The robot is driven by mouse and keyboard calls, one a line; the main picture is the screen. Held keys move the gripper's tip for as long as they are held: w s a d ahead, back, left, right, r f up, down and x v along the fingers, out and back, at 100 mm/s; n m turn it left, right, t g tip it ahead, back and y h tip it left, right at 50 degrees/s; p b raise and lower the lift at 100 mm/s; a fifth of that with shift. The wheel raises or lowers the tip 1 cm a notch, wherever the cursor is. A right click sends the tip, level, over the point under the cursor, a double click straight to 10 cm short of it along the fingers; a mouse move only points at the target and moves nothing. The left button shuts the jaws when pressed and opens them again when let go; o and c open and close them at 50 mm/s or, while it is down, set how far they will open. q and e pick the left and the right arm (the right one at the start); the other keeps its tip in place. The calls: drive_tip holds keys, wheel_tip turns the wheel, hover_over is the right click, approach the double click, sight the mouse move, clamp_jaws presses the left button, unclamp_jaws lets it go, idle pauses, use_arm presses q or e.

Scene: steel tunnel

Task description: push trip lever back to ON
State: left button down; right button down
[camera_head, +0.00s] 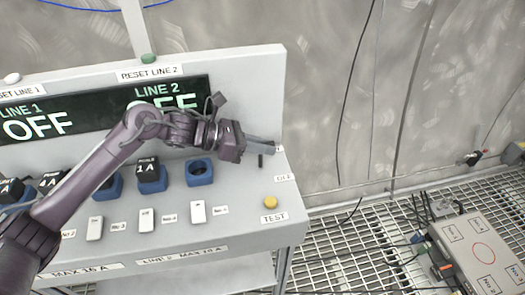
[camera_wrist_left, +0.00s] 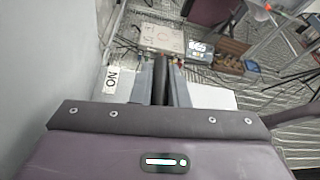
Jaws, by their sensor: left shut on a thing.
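My left gripper (camera_head: 270,146) reaches over the grey panel (camera_head: 232,240) to its right edge, with its fingers around the trip lever. In the left wrist view the lever (camera_wrist_left: 161,78) is a dark upright bar between the two fingers (camera_wrist_left: 163,92), which are shut on it. In the head view a short black piece (camera_head: 261,160) shows just below the fingers; the rest is hidden. An ON label (camera_wrist_left: 111,80) lies beside the fingers in the wrist view. An OFF label (camera_head: 282,178) sits nearer the panel's front. My right gripper is not in view.
The display (camera_head: 105,108) reads OFF for LINE 1 and LINE 2. A yellow TEST button (camera_head: 270,202), white switches (camera_head: 198,212) and blue sockets (camera_head: 199,172) are below my arm. A box (camera_head: 482,250) stands on the grating at the right. A metal wall (camera_head: 360,90) is behind.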

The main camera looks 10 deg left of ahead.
use_arm(q)
drive_tip(key=shift+s+f, duration=0.1)
drive_tip(key=shift+f, duration=0.05)
drive_tip(key=c, duration=1.4)
unclamp_jaws()
drive_tip(key=b+v, duration=0.2)
drive_tip(key=v, duration=0.5)
drive_tip(key=shift+a+r, duration=0.25)
drive_tip(key=shift+a, duration=0.1)
